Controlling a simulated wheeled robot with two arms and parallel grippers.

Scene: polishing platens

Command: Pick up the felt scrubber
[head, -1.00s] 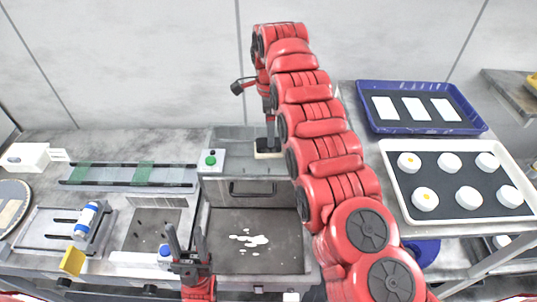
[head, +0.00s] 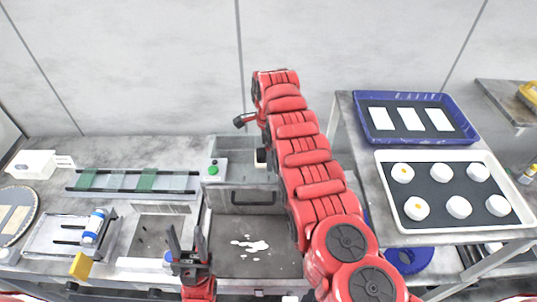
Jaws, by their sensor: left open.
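A small pale block (head: 260,166), possibly the felt scrubber, shows at the back of the grey basin unit, just under the dark end of my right gripper (head: 261,154). My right arm covers much of that spot, so its fingers and any contact with the block are unclear. My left gripper (head: 188,243) is open and empty, fingers pointing up, in front of the basin and apart from the block.
The basin (head: 225,262) holds a white puddle. A green button box (head: 214,172) stands beside it. At right are a white tray (head: 383,165) of round pads and a blue tray (head: 363,112).

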